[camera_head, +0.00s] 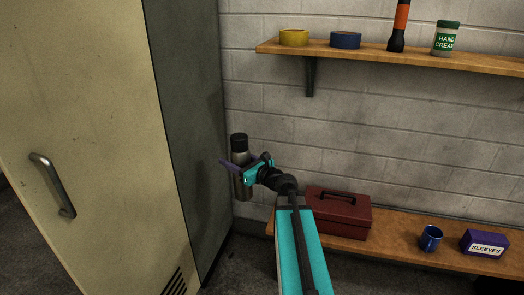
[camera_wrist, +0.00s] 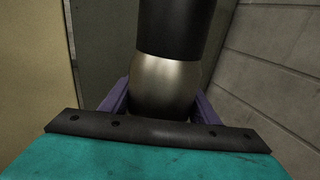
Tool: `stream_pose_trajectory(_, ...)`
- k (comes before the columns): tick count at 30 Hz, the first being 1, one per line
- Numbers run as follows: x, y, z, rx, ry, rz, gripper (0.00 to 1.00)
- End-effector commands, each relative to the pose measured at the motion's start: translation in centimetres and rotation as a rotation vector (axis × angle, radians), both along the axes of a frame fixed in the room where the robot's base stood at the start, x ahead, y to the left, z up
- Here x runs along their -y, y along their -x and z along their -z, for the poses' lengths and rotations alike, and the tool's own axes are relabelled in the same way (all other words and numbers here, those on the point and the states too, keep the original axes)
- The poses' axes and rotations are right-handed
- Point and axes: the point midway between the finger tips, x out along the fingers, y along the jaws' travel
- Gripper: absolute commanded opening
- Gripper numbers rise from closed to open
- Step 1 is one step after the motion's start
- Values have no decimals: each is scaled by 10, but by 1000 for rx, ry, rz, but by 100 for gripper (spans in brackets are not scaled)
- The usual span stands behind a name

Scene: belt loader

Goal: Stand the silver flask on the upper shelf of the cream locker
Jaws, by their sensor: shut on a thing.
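The silver flask (camera_head: 241,158) has a black cap and hangs upright in my gripper (camera_head: 235,169), near the side of the locker. My gripper is shut on its body. In the wrist view the flask (camera_wrist: 165,77) stands between the two purple fingers of my gripper (camera_wrist: 160,98), its dark top running out of the frame. The cream locker (camera_head: 95,110) fills the left of the head view. Its door with a grey handle appears closed, so the upper shelf is hidden.
A wall shelf (camera_head: 390,57) holds yellow tape (camera_head: 294,38), blue tape (camera_head: 345,40), a torch (camera_head: 398,25) and hand cream (camera_head: 446,38).

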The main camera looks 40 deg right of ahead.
Motion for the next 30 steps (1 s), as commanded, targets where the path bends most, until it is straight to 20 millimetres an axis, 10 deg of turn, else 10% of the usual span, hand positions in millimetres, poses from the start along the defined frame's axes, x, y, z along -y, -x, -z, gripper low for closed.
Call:
stream_pose_trajectory(15, -196, 41, -34, 10, -19, -537, 17)
stream_pose_trajectory(30, -244, 65, -83, 16, -28, -693, 17)
